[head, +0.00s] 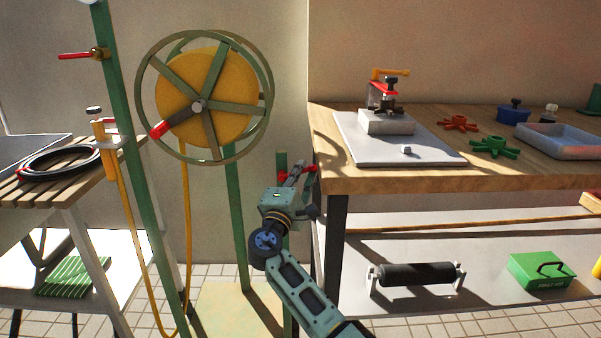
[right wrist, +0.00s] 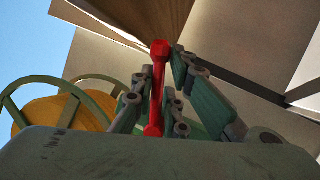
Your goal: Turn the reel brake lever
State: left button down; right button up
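The reel (head: 222,125) has a yellow drum and green spoked rims on a green post. A red lever (head: 311,168) sits low to the right of the reel, beside a short green post. My left gripper is not in view.
The wooden workbench (head: 400,182) stands close to the right of my right gripper, its leg (head: 335,240) near my arm. A yellow hose (head: 185,220) hangs from the reel. A slatted stand (head: 60,190) with a black coil is at left. Tiled floor lies below.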

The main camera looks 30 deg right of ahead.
jog(key=o, duration=0.3)
jog(key=v, duration=1.2)
